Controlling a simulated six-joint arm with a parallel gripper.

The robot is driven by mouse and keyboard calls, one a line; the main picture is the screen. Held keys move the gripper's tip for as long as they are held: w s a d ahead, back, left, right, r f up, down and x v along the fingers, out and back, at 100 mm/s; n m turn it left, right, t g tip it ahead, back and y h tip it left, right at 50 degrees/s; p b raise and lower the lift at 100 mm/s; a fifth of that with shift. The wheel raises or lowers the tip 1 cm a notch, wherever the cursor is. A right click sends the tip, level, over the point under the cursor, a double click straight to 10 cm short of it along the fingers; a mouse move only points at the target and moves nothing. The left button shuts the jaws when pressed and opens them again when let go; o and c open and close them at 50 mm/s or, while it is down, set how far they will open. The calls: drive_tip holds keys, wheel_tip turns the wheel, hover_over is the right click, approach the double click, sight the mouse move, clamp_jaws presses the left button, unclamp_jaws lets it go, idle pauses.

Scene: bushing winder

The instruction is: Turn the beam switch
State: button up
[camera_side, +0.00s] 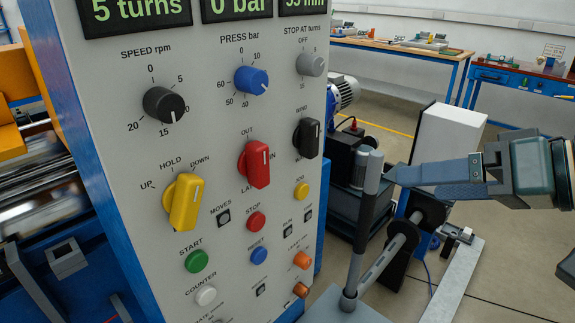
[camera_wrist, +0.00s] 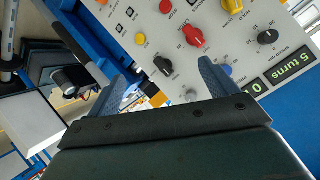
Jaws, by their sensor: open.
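A yellow switch (camera_side: 185,202) marked UP, HOLD and DOWN sits at the lower left of the grey panel in the side view. No "beam" label is readable, and I cannot tell its exact setting. Part of it shows at the top edge of the wrist view (camera_wrist: 232,5). My gripper (camera_side: 400,180) is open and empty, to the right of the panel and apart from the switch. In the wrist view my two blue fingers (camera_wrist: 165,72) stand wide apart, with a black switch (camera_wrist: 163,66) seen between them.
A red switch (camera_side: 256,164) and another black switch view (camera_side: 306,138) lie right of the yellow one. Knobs sit above, coloured buttons below. A grey post (camera_side: 368,205) stands between panel and gripper in the side view. Workbenches (camera_side: 400,50) are far behind.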

sight(196, 207)
drive_tip(key=s+a+f+m+y, duration=0.1)
drive_tip(key=a+f+m+y, duration=0.2)
drive_tip(key=a, duration=0.4)
drive_tip(key=s+a+f+m+y, duration=0.1)
drive_tip(key=a+f+m+y, duration=0.2)
drive_tip(key=a+m+y, duration=0.3)
drive_tip(key=a+m, duration=0.2)
drive_tip(key=shift+s+a+f+m, duration=0.3)
drive_tip(key=shift+s+f, duration=0.05)
drive_tip(key=shift+f, duration=0.05)
drive_tip(key=shift+a, duration=0.1)
drive_tip(key=shift+x, duration=6.8)
drive_tip(key=c, duration=1)
